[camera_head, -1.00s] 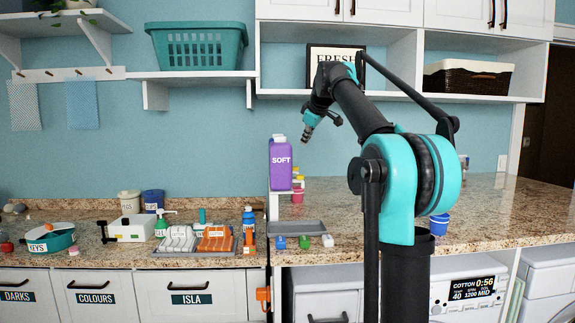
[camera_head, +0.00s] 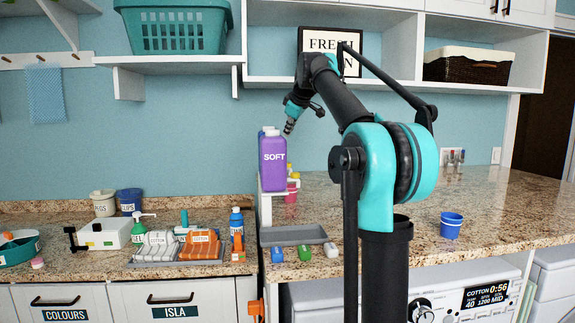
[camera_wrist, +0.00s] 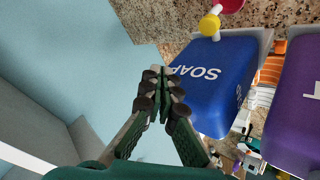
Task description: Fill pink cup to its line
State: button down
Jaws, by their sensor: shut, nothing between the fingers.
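A pink object (camera_head: 291,195), apparently the cup, stands just right of the purple SOFT dispenser (camera_head: 273,165), below a yellow tap (camera_head: 294,181). Its rim and line cannot be made out. In the wrist view a pink piece (camera_wrist: 232,5) shows at the top edge beside the yellow tap (camera_wrist: 209,25) of the blue SOAP dispenser (camera_wrist: 215,80). The purple dispenser (camera_wrist: 295,105) is to its right. My gripper (camera_head: 288,130) is above and right of the SOFT dispenser. In the wrist view my gripper (camera_wrist: 158,78) is shut and empty, its tips close to the SOAP dispenser in the picture.
A blue cup (camera_head: 451,226) stands on the right counter (camera_head: 500,215). A grey tray (camera_head: 293,235) lies near the front edge, with green (camera_head: 305,253), blue (camera_head: 277,255) and white (camera_head: 331,250) small pieces before it. A shelf (camera_head: 380,97) hangs above. The counter's right part is mostly clear.

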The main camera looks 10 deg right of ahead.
jog(key=shift+f, duration=4.2)
jog(key=shift+f, duration=0.1)
jog(key=shift+f, duration=0.3)
jog(key=shift+f, duration=0.5)
dwell(2.9)
